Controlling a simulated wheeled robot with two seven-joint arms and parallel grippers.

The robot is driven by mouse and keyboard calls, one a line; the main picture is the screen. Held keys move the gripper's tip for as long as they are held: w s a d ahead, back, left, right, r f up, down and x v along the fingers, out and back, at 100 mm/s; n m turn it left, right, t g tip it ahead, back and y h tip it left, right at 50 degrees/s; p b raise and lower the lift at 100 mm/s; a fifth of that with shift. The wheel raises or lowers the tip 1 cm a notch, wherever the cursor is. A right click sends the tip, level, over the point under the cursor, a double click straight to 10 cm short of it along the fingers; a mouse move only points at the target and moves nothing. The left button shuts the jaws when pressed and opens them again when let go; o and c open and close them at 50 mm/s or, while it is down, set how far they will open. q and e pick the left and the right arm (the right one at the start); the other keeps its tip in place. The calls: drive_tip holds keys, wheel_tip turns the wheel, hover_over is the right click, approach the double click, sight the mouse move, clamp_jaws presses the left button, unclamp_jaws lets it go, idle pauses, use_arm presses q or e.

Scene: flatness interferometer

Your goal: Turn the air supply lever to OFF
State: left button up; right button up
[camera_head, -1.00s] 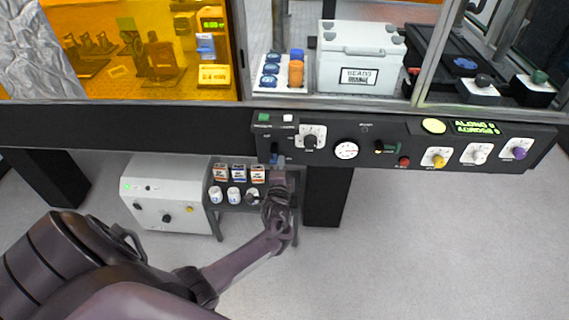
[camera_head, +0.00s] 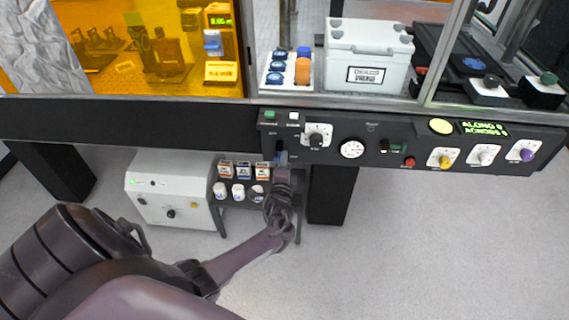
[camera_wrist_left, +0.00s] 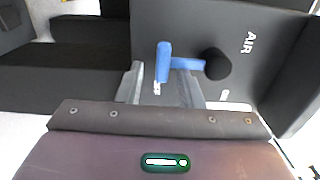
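The air supply lever is blue with a black round hub. In the left wrist view the lever (camera_wrist_left: 164,62) stands beside the white word AIR on a dark panel. In the head view the lever (camera_head: 281,157) is a small blue spot at the panel's left end, partly hidden by my gripper. My left gripper (camera_head: 282,170) is just below it. In the left wrist view the gripper (camera_wrist_left: 160,84) has its fingers apart, with the blue handle in line with the gap between them. I cannot tell whether they touch it. My right gripper is not in view.
The control panel (camera_head: 400,171) carries several knobs, a round gauge (camera_head: 352,149) and a red button (camera_head: 409,162). Below are a white cabinet (camera_head: 168,210) and a small rack with bottles (camera_head: 238,192). The floor at right is clear.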

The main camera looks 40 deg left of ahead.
use_arm(q)
drive_tip(key=shift+d+r, duration=0.1)
drive_tip(key=v, duration=0.7)
drive_tip(key=shift+s+p, duration=0.3)
drive_tip(key=shift+s, duration=0.1)
drive_tip(key=shift+d, duration=0.15)
drive_tip(key=s+d+f+n+g+h, duration=0.25)
drive_tip(key=s+f, duration=0.45)
drive_tip(key=f, duration=0.5)
drive_tip(key=s+d+f+n+g+h, duration=0.1)
drive_tip(key=s+d+f+g+h, duration=0.25)
drive_tip(key=s+f, duration=0.6)
drive_tip(key=s+d+f+n+g+h, duration=0.1)
drive_tip(key=s+d+f+n+g, duration=0.1)
drive_tip(key=s+f, duration=0.3)
drive_tip(key=s+d+f+n+g+h, duration=0.1)
drive_tip(key=s+f, duration=0.5)
drive_tip(key=s, duration=0.7)
drive_tip(key=s+d+f+n+g+h, duration=0.1)
drive_tip(key=s+d+f+n+g, duration=0.2)
drive_tip(key=s, duration=0.6)
wheel_tip(320, 180, down, 2)
drive_tip(key=shift+d+f+g+h, duration=0.15)
drive_tip(key=shift+d+g+h, duration=0.15)
drive_tip(key=shift+d+g, duration=0.8)
